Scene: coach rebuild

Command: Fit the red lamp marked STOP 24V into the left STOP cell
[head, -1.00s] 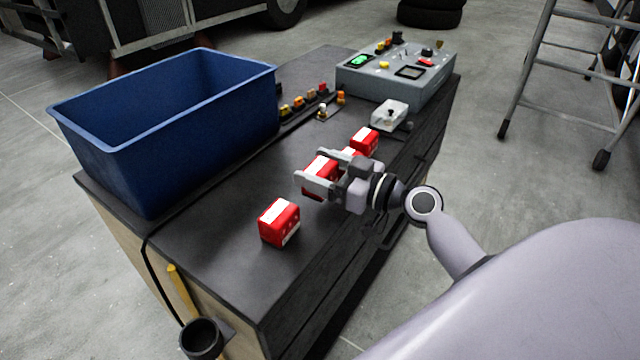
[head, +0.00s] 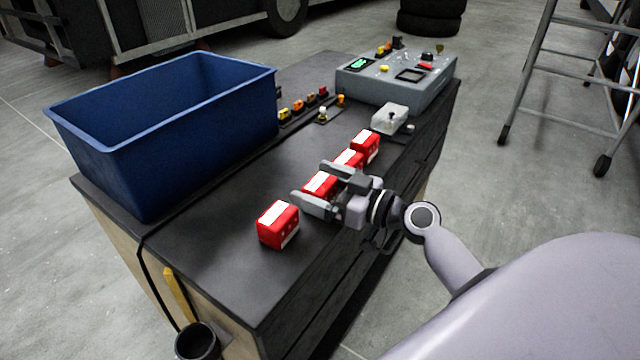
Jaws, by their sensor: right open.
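Several red block-shaped lamps with white labels stand in a row on the dark bench top. The nearest (head: 277,226) stands apart from my gripper. The second (head: 318,184) is between the fingers of my right gripper (head: 310,182), which is open; I cannot tell if either finger touches it. A third (head: 347,159) is partly hidden behind the upper finger, and the farthest (head: 366,146) is beyond it. The label writing is too small to read, so I cannot tell which is STOP 24V. I cannot make out the STOP cell. My left gripper is not in view.
A blue bin (head: 100,150) stands on the bench's left. A grey control box (head: 430,95) is at the far end, with a small clear-topped part (head: 390,118) before it. Small coloured parts (head: 298,107) lie in a row near the bin. Bare bench (head: 215,235) lies between bin and lamps.

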